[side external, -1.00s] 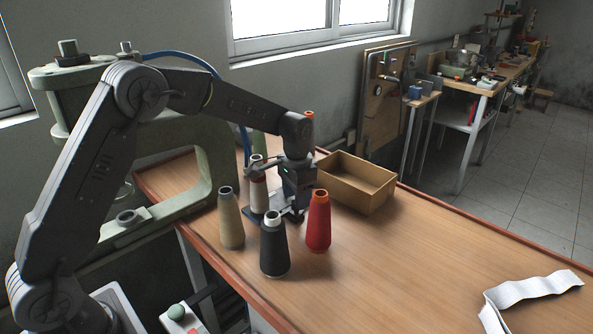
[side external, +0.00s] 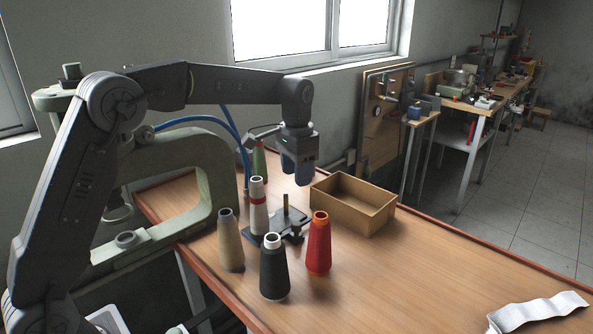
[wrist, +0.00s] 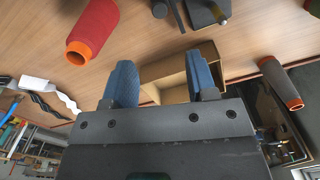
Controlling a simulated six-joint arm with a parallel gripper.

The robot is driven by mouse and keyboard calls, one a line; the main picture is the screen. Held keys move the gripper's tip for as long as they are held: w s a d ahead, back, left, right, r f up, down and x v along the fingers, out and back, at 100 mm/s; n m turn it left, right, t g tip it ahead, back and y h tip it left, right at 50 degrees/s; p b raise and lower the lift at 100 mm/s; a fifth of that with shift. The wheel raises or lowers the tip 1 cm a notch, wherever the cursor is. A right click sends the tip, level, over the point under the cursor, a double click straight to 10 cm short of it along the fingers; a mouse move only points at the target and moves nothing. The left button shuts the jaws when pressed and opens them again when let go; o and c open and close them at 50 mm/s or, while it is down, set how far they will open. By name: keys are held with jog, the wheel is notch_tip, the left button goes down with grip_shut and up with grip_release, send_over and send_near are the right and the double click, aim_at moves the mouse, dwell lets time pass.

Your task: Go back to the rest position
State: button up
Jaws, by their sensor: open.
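My gripper (side external: 298,180) hangs in the air above the table, pointing down, over and behind the dark stand with an upright peg (side external: 286,212). In the wrist view its two blue fingers (wrist: 161,78) are apart with nothing between them. A white cone with a red band (side external: 258,212) stands upright at the left of the stand; I cannot tell whether it is on the base. The red cone (side external: 318,245), black cone (side external: 273,270) and beige cone (side external: 230,242) stand upright in front. A green cone (side external: 259,162) is partly hidden at the back.
An open cardboard box (side external: 372,221) sits right of the stand. A white strip (side external: 540,313) lies at the front right. Blue hoses (side external: 190,120) run behind my arm, near a green machine frame (side external: 215,160). The table's right half is mostly clear.

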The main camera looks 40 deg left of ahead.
jog(key=shift+r, duration=0.1)
jog(key=s+d+r+n+t, duration=0.1)
jog(key=s+r, duration=0.2)
jog(key=s, duration=0.4)
jog(key=s+d+r+t, duration=0.1)
jog(key=s+r+t, duration=0.1)
jog(key=s+r, duration=0.35)
jog(key=s+f+n+t, duration=0.1)
jog(key=s+f, duration=0.2)
jog(key=s, duration=0.5)
jog(key=s+f+n+t, duration=0.1)
jog(key=s+f, duration=0.2)
jog(key=s, duration=0.6)
jog(key=shift+s+d+f+t, duration=0.25)
jog(key=shift+t, duration=0.05)
